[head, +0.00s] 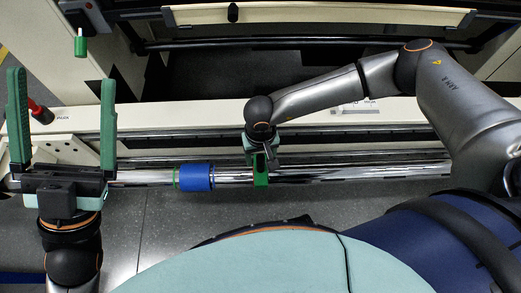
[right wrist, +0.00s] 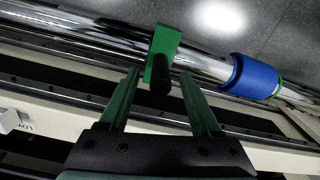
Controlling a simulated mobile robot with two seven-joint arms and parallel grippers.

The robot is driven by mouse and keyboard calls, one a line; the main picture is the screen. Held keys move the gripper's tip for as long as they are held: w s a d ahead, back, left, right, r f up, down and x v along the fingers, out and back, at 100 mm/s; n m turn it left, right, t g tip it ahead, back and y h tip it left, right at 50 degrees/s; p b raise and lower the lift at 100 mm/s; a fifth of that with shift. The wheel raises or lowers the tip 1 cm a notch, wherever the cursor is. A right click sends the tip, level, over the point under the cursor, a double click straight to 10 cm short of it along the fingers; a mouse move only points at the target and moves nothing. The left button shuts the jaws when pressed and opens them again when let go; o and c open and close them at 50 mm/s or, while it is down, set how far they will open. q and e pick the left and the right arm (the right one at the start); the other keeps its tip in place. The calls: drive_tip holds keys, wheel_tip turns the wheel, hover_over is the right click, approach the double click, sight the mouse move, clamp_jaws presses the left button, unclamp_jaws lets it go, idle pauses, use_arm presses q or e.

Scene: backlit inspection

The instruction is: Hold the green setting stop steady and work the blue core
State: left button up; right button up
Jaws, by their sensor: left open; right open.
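The blue core (head: 196,177) is a short sleeve around a shiny horizontal bar, with a thin green band at its left edge. It also shows in the right wrist view (right wrist: 255,77). The green setting stop (head: 261,180) sits on the same bar to the right of the core, with a gap between them. In the right wrist view the stop (right wrist: 163,42) has a black stub pointing towards my right gripper (right wrist: 160,76). That gripper is open, its fingertips on either side of the stub; contact cannot be told. My left gripper (head: 62,80) is open and empty at the far left.
The shiny bar (head: 130,178) runs across in front of a pale machine ledge (head: 220,112). A red-and-black knob (head: 40,112) stands near my left gripper. A green-ended handle (head: 80,45) is at upper left. Grey floor (head: 165,225) below the bar is clear.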

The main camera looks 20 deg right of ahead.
drive_tip(key=shift+f, duration=0.85)
clamp_jaws()
idle(0.8)
